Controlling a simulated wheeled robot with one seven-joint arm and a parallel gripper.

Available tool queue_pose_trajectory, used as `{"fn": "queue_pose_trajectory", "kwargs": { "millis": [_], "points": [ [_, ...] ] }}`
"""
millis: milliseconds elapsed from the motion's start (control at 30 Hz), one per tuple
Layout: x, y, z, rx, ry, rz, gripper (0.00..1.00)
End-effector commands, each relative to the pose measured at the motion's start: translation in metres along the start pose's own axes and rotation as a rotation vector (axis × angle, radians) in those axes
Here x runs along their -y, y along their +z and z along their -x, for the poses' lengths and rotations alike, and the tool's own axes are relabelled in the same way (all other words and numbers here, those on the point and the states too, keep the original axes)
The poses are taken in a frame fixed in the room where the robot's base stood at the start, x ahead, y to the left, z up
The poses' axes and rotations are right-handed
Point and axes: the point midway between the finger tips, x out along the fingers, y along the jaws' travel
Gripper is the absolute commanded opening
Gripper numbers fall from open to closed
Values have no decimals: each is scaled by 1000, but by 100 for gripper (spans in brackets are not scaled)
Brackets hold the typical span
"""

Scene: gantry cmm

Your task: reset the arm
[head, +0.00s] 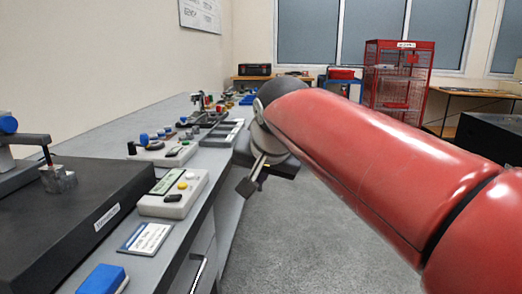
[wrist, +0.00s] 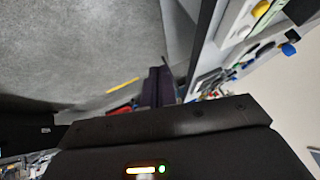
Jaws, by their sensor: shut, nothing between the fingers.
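My red arm (head: 360,165) reaches from the right side of the head view toward the middle, beside the long workbench. My gripper (head: 247,187) hangs at its far end, next to the bench's front edge and over the floor. It is shut with nothing held. In the wrist view its dark fingers (wrist: 158,88) show beyond the black housing. Part of the gripper is hidden behind my arm in the head view.
The grey bench (head: 130,228) on the left carries a black granite plate (head: 60,225), a control box (head: 172,194), a blue block (head: 103,279) and several small tools. A red cage (head: 397,80) stands at the back. Grey floor (head: 305,235) lies clear below my arm.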

Motion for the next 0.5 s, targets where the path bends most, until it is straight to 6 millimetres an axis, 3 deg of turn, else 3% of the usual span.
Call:
{"fn": "queue_pose_trajectory", "kwargs": {
  "millis": [33,200,333,500],
  "points": [
    [-35,20,8,6,38,16,0],
    [-131,100,16,57,133,88,0],
    [-184,165,16,101,175,128,0],
    [-220,224,10,141,195,159,0]
  ]
}}
